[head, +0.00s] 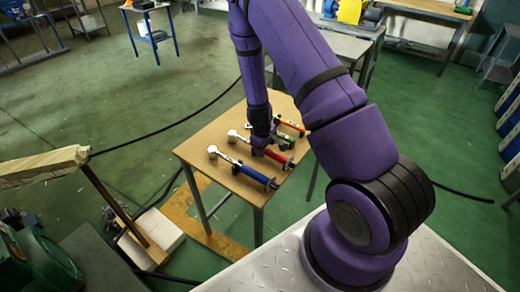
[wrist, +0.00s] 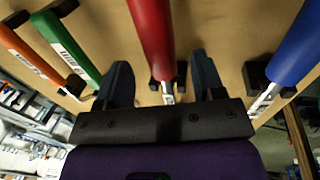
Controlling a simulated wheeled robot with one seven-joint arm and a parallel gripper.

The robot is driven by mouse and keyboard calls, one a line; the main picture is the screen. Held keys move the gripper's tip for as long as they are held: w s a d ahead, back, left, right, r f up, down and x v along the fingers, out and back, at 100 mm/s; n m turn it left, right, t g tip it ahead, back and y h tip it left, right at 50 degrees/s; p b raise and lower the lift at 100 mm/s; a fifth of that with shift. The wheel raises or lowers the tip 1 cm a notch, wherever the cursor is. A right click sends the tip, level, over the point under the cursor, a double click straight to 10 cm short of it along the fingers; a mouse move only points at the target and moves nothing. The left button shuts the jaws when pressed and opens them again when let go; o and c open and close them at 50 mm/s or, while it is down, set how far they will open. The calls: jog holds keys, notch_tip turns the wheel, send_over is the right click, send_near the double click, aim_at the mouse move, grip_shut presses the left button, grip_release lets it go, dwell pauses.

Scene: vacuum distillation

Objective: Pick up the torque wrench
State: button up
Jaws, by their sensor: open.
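Several wrench-like tools lie side by side on a small wooden-topped table (head: 215,122). The nearest has a blue handle (head: 258,175), and beyond it lies one with a red handle (head: 277,155). Green-handled (wrist: 68,45) and orange-handled (wrist: 25,52) tools lie to the left in the wrist view. I cannot tell by label which is the torque wrench. My gripper (wrist: 162,80) is open over the red-handled tool (wrist: 152,35), with one finger on each side of it. Its shaft partly hides behind the gripper body. Contact is not visible.
Small black holders (wrist: 257,76) support the tools, close beside my fingers. Neighbouring handles leave narrow gaps. A wooden beam (head: 40,166) and a white block (head: 158,230) are left of the table. Green floor (head: 150,110) lies open behind it.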

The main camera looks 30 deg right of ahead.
aim_at(266, 152)
jog(key=shift+d+f, duration=0.15)
jog(key=shift+f, duration=0.7)
jog(key=shift+d+f, duration=0.1)
jog(key=shift+f, duration=0.7)
grip_shut()
jog(key=shift+r, duration=5.05)
jog(key=c, duration=0.6)
grip_release()
grip_shut()
